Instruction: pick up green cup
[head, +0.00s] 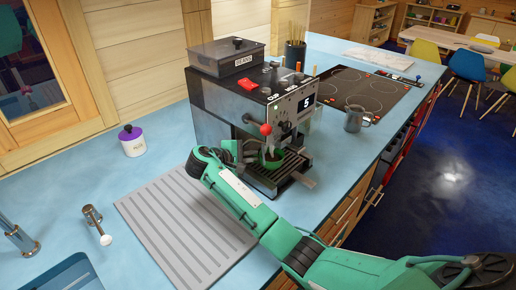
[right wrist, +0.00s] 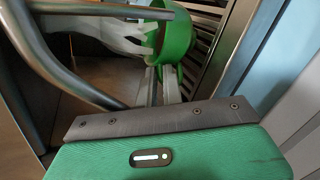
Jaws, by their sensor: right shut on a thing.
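The green cup (head: 271,161) is at the coffee machine (head: 254,105), under its spout and over the drip tray (head: 281,172). In the right wrist view the green cup (right wrist: 177,40) shows at the top middle, seen from the side, its inside darker. My right gripper (head: 258,156) reaches into the machine from the left. I cannot tell whether the cup still touches the tray. My left gripper is not in view.
The machine's grey metal tubes (right wrist: 60,55) run close to my fingers. A metal mug (head: 353,121) stands at right by the dark cooktop (head: 368,92). A white jar with purple lid (head: 132,141) and a ribbed grey mat (head: 183,225) are at left.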

